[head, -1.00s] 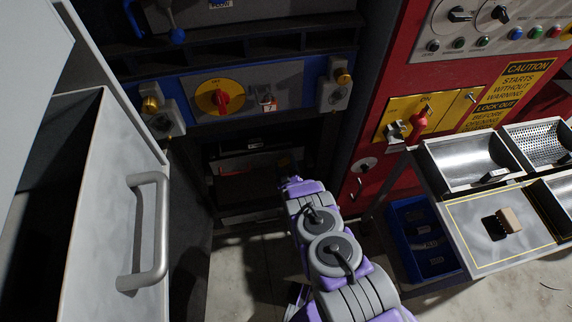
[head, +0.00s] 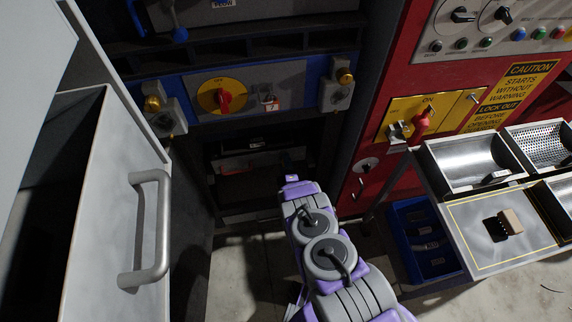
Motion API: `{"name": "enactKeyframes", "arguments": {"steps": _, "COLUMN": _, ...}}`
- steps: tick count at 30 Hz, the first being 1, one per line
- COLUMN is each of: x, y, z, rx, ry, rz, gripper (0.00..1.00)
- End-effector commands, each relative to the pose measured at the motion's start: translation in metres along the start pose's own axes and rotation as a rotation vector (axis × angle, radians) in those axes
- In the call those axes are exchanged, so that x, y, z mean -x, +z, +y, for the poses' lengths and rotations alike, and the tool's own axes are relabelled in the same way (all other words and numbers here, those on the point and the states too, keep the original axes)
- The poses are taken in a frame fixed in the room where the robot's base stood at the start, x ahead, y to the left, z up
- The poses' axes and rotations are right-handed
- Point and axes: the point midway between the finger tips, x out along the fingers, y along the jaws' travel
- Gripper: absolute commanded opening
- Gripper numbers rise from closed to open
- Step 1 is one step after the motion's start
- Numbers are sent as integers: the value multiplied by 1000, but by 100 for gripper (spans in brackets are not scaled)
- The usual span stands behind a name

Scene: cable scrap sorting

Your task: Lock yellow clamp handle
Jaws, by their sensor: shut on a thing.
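My arm reaches up from the bottom centre of the head view into the dark opening under the blue panel. My gripper (head: 288,170) is at its far end, mostly lost in shadow. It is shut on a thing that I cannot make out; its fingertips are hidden. No yellow clamp handle shows clearly at the gripper. Two yellow knobs sit on grey latches on the blue panel, a left one (head: 152,103) and a right one (head: 346,76), both above and apart from my gripper. Between them is a red rotary switch (head: 224,98) on a yellow disc.
A grey drawer front with a handle (head: 151,230) stands close on the left. The red cabinet (head: 400,85) is at right, with a red-handled switch (head: 423,120). Metal trays (head: 470,165) and a blue bin (head: 393,225) stand at right. Floor shows around my arm.

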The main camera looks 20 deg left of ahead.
Motion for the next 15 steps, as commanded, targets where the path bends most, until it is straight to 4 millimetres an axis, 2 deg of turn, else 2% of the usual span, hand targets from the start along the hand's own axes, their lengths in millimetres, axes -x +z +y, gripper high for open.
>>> {"name": "enactKeyframes", "arguments": {"steps": 6, "x": 0, "y": -4, "z": -3, "rx": 106, "ry": -4, "rz": 6, "gripper": 35}}
{"name": "enactKeyframes", "arguments": {"steps": 15, "x": 1, "y": -4, "z": -3, "rx": 166, "ry": -5, "rz": 6, "gripper": 35}}
